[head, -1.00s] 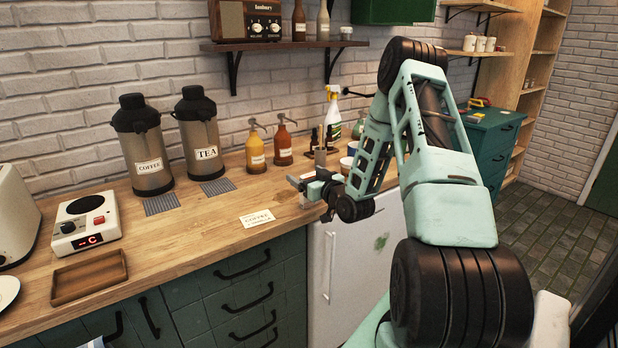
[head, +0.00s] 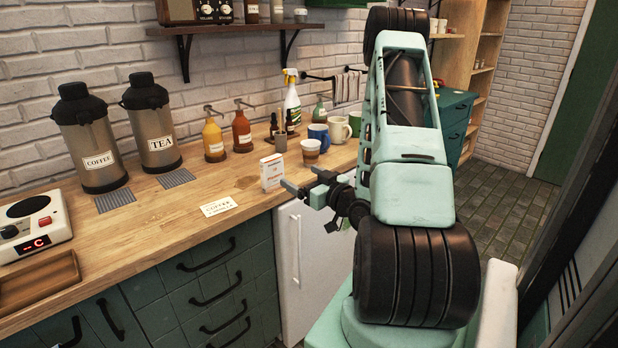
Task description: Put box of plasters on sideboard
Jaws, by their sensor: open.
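A small white box with red print, which looks like the box of plasters (head: 271,172), stands upright near the front edge of the wooden counter. My gripper (head: 301,180) is open and empty just to the right of the box, with its fingers pointing left towards it. I cannot tell whether a fingertip touches the box. A dark teal drawer cabinet (head: 454,118), which looks like the sideboard, stands at the back right. My arm hides part of it.
A paper cup (head: 311,151), mugs (head: 339,130), pump bottles (head: 242,130) and a spray bottle (head: 292,104) stand behind the box. A white fridge (head: 302,262) is below. Clear floor (head: 510,205) lies to the right.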

